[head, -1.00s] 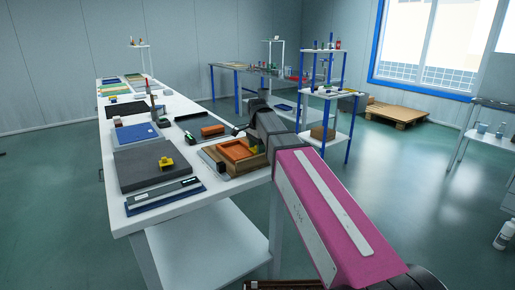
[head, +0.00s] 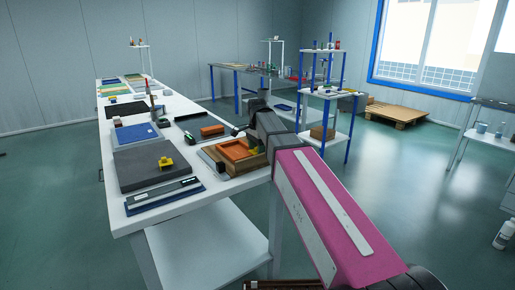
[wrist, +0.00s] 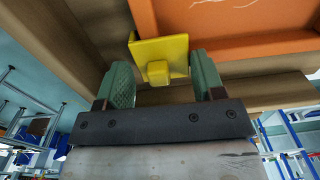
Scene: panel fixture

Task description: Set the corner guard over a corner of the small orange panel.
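The small orange panel (head: 233,150) lies in a brown wooden fixture (head: 222,168) near the table's right edge. In the wrist view, its orange edges (wrist: 260,46) run up to a yellow corner guard (wrist: 174,50). The guard lies over the place where two edges meet, and I cannot tell whether it sits fully down. My gripper (wrist: 164,80) is open, its green fingers on either side of the guard's knob with gaps to it. In the head view my gripper is by the panel's right side, mostly hidden by my arm.
Another yellow piece (head: 166,162) rests on a grey slab (head: 145,170) to the left. A dark tray with an orange-brown block (head: 212,131) lies behind.

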